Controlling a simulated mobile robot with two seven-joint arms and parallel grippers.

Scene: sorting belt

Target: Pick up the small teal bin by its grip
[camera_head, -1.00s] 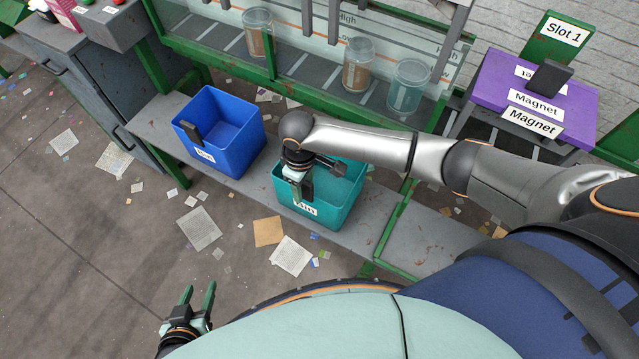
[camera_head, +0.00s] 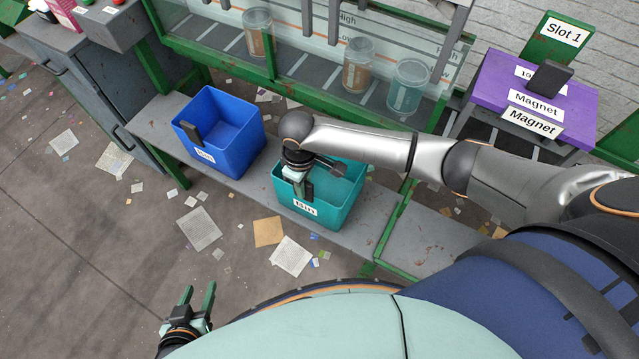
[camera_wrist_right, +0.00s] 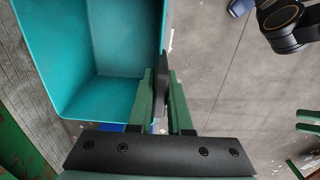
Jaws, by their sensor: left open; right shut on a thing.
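The small teal bin (camera_head: 338,208) stands upright on the grey bench, with a white "Bin" label on its front wall. A dark grip (camera_head: 307,189) sticks up at its front wall. My right gripper (camera_head: 303,191) comes down over the front wall and is shut on the grip. In the right wrist view, the green fingers (camera_wrist_right: 167,105) close on both sides of the dark grip (camera_wrist_right: 162,85), beside the open, empty-looking teal bin (camera_wrist_right: 95,50). My left gripper (camera_head: 198,301) is open and empty, low at the left, away from the bin.
A larger blue bin (camera_head: 238,145) with a dark grip stands on the bench (camera_head: 380,190) to the left. Clear canisters (camera_head: 408,88) stand behind glass at the back. A purple "Magnet" box (camera_head: 585,97) is at the right. Paper scraps litter the floor.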

